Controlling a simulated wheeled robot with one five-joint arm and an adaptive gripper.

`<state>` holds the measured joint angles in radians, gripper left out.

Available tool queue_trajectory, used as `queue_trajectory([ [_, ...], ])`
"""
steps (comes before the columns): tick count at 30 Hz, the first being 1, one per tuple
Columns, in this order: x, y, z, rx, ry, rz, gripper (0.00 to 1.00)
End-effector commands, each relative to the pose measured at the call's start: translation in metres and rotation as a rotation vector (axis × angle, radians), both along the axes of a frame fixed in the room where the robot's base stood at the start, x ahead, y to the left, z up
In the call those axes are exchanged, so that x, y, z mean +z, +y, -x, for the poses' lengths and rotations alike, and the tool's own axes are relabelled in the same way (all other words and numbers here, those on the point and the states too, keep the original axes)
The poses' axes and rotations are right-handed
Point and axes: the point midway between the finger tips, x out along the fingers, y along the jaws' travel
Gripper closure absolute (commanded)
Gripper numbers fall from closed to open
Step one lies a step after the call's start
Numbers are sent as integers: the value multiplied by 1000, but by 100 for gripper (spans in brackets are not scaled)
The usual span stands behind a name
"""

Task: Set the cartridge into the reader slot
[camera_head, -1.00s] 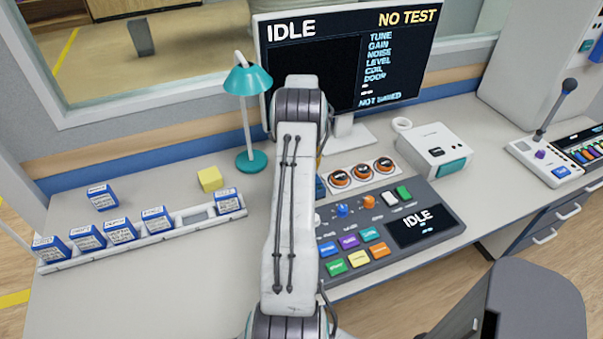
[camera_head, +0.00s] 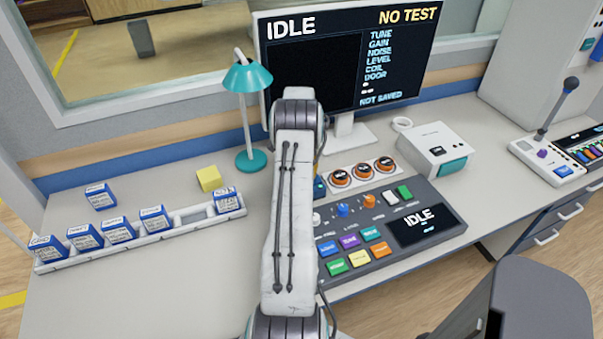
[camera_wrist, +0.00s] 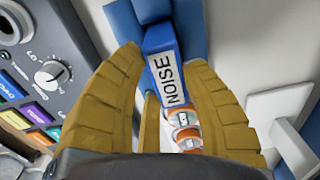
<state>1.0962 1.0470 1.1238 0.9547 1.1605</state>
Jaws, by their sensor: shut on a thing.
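My gripper (camera_wrist: 165,68) is shut on a blue cartridge (camera_wrist: 160,50) with a white NOISE label, seen in the wrist view. The cartridge stands out beyond the yellow-brown fingers. A white box with a dark slot-like mark on top and a teal front, apparently the reader (camera_head: 433,146), stands on the desk right of the monitor, apart from my arm.
A white rack (camera_head: 150,239) with several blue-and-white cartridges and an empty gap lies at left. A loose cartridge (camera_head: 100,196), yellow block (camera_head: 208,178) and teal lamp (camera_head: 248,80) stand behind. The control console (camera_head: 385,228) and monitor (camera_head: 350,55) are close to my arm.

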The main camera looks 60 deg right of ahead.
Motion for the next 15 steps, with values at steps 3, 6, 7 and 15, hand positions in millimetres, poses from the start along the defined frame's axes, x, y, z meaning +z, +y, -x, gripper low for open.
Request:
queue_trajectory([
  [3, -3, 0, 0, 0, 0, 0, 94],
  [6, -2, 0, 0, 0, 0, 0, 50],
  [7, -2, 0, 0, 0, 0, 0, 48],
  [15, -2, 0, 0, 0, 0, 0, 37],
])
